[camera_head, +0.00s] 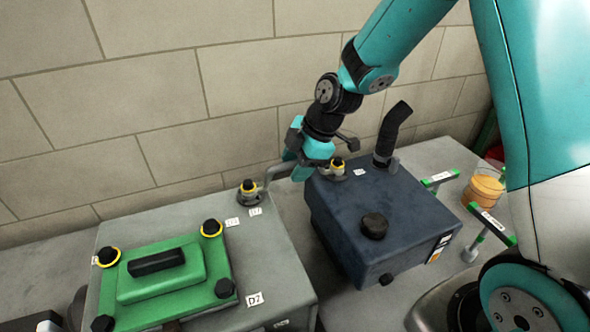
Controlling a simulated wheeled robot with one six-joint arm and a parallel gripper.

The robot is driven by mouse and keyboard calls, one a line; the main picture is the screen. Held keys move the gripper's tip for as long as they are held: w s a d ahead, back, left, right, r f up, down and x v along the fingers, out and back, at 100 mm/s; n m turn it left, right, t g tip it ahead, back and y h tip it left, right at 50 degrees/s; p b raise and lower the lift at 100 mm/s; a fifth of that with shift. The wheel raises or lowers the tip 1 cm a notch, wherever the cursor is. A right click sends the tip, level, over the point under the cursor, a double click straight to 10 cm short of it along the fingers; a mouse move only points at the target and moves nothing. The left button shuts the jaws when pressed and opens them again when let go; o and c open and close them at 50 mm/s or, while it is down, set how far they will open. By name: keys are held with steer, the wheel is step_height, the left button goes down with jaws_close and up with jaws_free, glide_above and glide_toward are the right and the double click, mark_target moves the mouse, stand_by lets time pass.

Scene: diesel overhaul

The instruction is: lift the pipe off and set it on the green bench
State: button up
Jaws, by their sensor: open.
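A grey pipe (275,172) runs between a grey block and a dark blue tank (385,215). A black-and-yellow knob (249,187) sits at its left end, and a similar knob (338,164) sits at its right end on the tank. My gripper (297,168) is open, pointing down at the right part of the pipe. Its fingers overlap the pipe in the picture; I cannot tell whether they touch it. The gripper hides part of the pipe. I cannot make out a green bench.
A black hose (393,130) rises from the tank. Green-ended tools (490,226) and a jar of orange liquid (483,188) stand at right. A block wall (160,100) is close behind.

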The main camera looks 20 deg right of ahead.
jaws_close()
steer(key=shift+r, duration=0.15)
step_height(320, 180, up, 22)
steer(key=b, duration=0.1)
steer(key=shift+b, duration=0.35)
